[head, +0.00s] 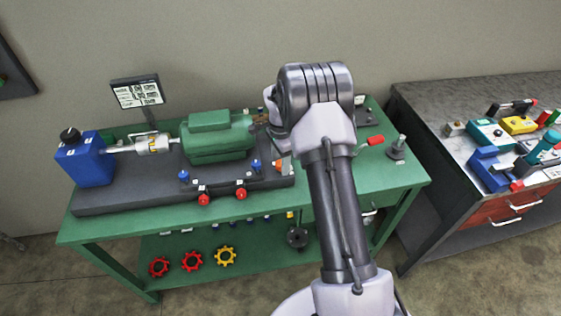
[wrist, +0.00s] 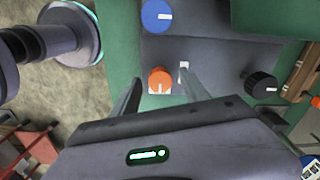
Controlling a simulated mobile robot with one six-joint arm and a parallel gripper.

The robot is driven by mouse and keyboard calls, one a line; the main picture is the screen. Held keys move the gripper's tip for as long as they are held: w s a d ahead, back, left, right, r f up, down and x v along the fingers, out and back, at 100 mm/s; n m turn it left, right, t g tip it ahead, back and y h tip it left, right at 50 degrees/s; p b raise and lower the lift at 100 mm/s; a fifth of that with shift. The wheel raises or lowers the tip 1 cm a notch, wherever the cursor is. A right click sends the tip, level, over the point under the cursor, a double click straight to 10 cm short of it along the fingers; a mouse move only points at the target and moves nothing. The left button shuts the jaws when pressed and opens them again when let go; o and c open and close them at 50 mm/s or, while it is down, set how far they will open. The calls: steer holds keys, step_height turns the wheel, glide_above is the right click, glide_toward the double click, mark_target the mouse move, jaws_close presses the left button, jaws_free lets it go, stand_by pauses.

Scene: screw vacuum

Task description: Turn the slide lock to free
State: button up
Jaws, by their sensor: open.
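An orange knob (wrist: 158,76) with a small white mark sits on the dark grey base in the wrist view. I cannot read a label that says which control is the slide lock. My gripper (wrist: 158,82) is open, with one finger on each side of the orange knob in the picture. Contact between fingers and knob cannot be told. A small white plate (wrist: 183,66) shows close to the right fingertip. A blue knob (wrist: 157,17) lies beyond, and a black knob (wrist: 262,85) is to the right. In the head view, my arm hides the gripper; an orange part (head: 280,167) shows left of it.
The dark base (head: 130,190) carries a green motor housing (head: 215,140), a blue box (head: 85,160) and red knobs (head: 241,194) at its front edge. A separate grey table (head: 430,110) stands further right.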

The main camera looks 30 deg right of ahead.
jaws_close()
steer(key=shift+n, duration=0.3)
steer(key=n+p, duration=0.1)
steer(key=n, duration=0.2)
steer(key=shift+r+n, duration=0.15)
steer(key=shift+n, duration=0.25)
steer(key=n+p, duration=0.1)
steer(key=n, duration=0.3)
steer(key=shift+n, duration=0.3)
steer(key=n+p, duration=0.1)
steer(key=n, duration=0.3)
steer(key=shift+p, duration=0.3)
steer(key=shift+n+p, duration=0.5)
steer(key=shift+n, duration=1.9)
steer(key=shift+w, duration=0.1)
